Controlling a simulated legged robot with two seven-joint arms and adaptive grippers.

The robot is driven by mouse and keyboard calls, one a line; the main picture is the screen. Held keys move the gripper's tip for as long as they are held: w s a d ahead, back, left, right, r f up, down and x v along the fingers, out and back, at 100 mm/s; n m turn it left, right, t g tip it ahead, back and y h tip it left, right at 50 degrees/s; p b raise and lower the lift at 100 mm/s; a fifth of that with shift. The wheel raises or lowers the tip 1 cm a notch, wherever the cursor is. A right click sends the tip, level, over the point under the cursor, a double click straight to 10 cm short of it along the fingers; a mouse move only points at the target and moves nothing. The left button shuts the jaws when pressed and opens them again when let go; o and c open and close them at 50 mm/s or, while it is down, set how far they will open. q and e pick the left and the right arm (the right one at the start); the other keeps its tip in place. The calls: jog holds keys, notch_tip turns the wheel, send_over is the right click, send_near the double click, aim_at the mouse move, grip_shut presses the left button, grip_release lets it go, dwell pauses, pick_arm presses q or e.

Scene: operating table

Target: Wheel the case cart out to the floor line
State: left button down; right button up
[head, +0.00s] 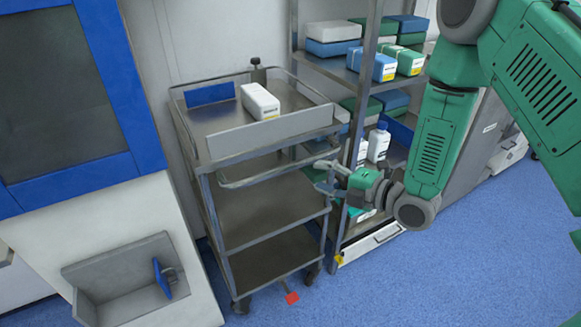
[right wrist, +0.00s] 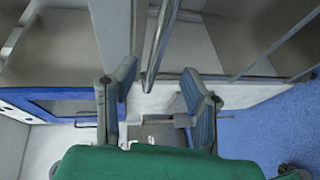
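The case cart (head: 268,205) is a steel trolley with three shelves, standing upright on casters against the wall in the head view. A push bar (head: 262,174) runs along its near side below the top shelf. My right gripper (head: 322,177) is at the right end of this bar, with its fingers spread. In the right wrist view, a steel bar (right wrist: 160,42) passes between the two open fingers of my right gripper (right wrist: 160,85), with gaps visible on both sides. My left gripper is not in view. I cannot make out a floor line.
The cart carries a white box (head: 260,101) and a dark bottle (head: 258,74). A red pedal (head: 291,297) sits low at its front. Blue floor (head: 400,285) is clear in front.

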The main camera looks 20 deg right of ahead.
aim_at(294, 168)
jog(key=x, duration=0.9)
jog(key=shift+w+a+b, duration=0.2)
jog(key=shift+w+b, duration=0.1)
jog(key=shift+b, duration=0.1)
grip_shut()
